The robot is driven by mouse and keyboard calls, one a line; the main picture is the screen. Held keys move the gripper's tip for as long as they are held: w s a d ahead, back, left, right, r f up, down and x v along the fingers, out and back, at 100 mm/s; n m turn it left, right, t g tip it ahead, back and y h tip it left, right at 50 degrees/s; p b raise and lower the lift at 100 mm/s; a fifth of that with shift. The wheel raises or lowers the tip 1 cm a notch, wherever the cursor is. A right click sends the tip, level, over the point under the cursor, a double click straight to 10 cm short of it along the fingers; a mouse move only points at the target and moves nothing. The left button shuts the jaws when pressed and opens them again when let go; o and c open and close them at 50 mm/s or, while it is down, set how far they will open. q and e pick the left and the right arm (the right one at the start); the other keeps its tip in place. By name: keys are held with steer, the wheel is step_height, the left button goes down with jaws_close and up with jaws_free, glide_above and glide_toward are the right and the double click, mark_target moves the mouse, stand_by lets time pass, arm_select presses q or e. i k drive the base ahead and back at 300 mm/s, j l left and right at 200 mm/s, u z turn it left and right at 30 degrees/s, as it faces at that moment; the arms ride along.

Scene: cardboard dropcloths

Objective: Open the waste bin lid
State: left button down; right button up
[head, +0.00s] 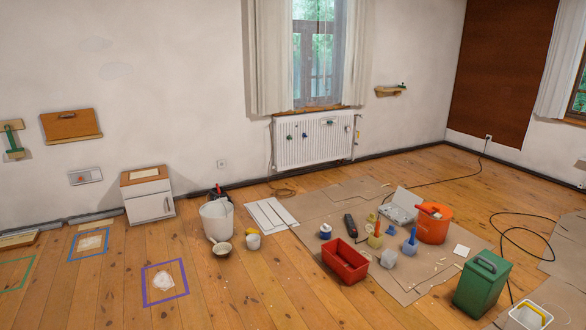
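A green box-shaped bin (482,287) stands upright on the floor at the lower right, and it looks like the waste bin.
A white tub with a yellow handle (530,316) stands close to the bin's right. An orange bucket (433,224), a red crate (345,262) and small tools lie on the cardboard. A black cable (520,214) loops behind the bin. Wooden floor at front centre is mostly clear.

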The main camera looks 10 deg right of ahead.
mark_target(488, 265)
steer(key=i+l+z, duration=0.15)
steer(key=i+z, duration=0.35)
steer(key=i+j+z, duration=0.1)
steer(key=i+z, duration=0.35)
steer(key=i, duration=0.25)
steer(key=i+j+z, duration=0.3)
steer(key=i+z, duration=0.2)
steer(key=i, duration=0.1)
